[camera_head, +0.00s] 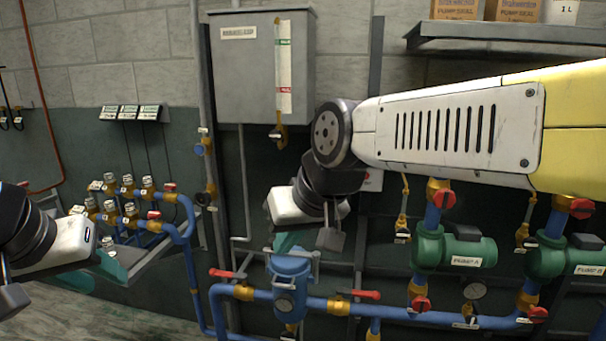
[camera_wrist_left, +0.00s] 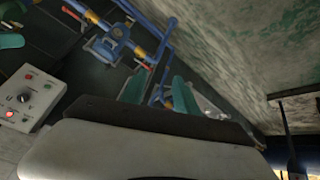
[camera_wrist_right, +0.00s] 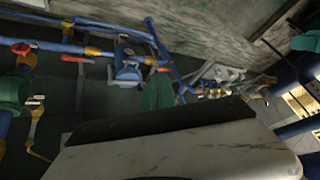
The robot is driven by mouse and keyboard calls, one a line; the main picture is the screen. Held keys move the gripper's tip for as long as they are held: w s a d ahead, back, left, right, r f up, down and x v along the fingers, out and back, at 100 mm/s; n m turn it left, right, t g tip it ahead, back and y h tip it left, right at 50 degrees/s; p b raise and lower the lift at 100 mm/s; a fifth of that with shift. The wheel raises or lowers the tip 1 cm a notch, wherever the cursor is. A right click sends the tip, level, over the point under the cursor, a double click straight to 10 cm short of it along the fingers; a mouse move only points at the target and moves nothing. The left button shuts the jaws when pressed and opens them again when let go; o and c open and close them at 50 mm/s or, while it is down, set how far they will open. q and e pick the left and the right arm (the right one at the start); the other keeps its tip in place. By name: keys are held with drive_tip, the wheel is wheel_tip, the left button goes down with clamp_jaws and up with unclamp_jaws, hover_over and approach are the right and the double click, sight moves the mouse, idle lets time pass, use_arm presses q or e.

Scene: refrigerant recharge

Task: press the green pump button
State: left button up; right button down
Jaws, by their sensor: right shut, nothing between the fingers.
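A light grey control box (camera_wrist_left: 30,100) shows at the left edge of the left wrist view, with a lit red lamp (camera_wrist_left: 22,98). My right gripper (camera_head: 287,242) is shut and empty, by the top of the blue strainer.
The blue strainer (camera_head: 290,270) sits on blue pipes with red-handled valves. Two green pumps (camera_head: 447,248) stand at the right. A valve manifold (camera_head: 125,205) is at the left. A grey wall cabinet (camera_head: 262,65) and a shelf (camera_head: 505,33) hang above.

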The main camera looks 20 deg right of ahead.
use_arm(q)
drive_tip(key=o, duration=0.6)
drive_tip(key=shift+c, duration=0.2)
drive_tip(key=shift+o, duration=0.8)
use_arm(e)
drive_tip(key=w+m+t+y, duration=0.1)
drive_tip(key=w+m+y, duration=0.6)
drive_tip(key=w+m, duration=1.2)
drive_tip(key=w+d+f+m+t+h, duration=0.1)
drive_tip(key=w+d+f+m+t, duration=0.1)
drive_tip(key=d+m, duration=0.5)
drive_tip(key=w+d+f+m+t+h, duration=0.2)
drive_tip(key=w+d+m+t, duration=0.2)
drive_tip(key=d+m, duration=0.4)
drive_tip(key=w+d+f+m+t+h, duration=0.2)
drive_tip(key=w+d+m, duration=0.3)
drive_tip(key=d, duration=0.5)
drive_tip(key=shift+d+f+m+t, duration=0.3)
drive_tip(key=shift+m+t, duration=0.1)
drive_tip(key=shift+m, duration=0.8)
